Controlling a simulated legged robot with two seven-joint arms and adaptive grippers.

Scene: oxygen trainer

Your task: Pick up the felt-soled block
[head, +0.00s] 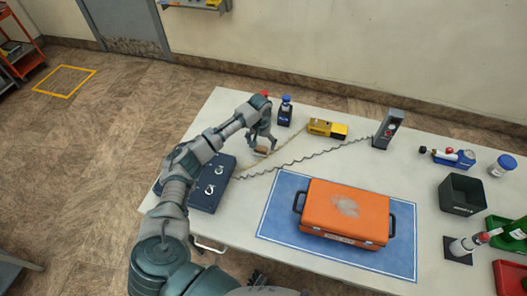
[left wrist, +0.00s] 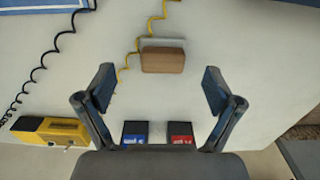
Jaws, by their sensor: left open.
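The felt-soled block (left wrist: 163,60) is a brown wooden block with a grey layer along one long side. In the left wrist view it lies on the pale table, just beyond my fingertips and roughly centred between them. In the head view the block (head: 262,150) shows small and partly hidden below my left gripper (head: 262,138). My left gripper points down above the table. In the left wrist view its two fingers (left wrist: 158,82) are spread wide with nothing between them. My right gripper does not show.
A yellow coiled cord (left wrist: 152,22) runs close by the block. A dark blue case (head: 212,184) stands to its left. An orange case (head: 346,208) rests on a blue mat (head: 275,218).

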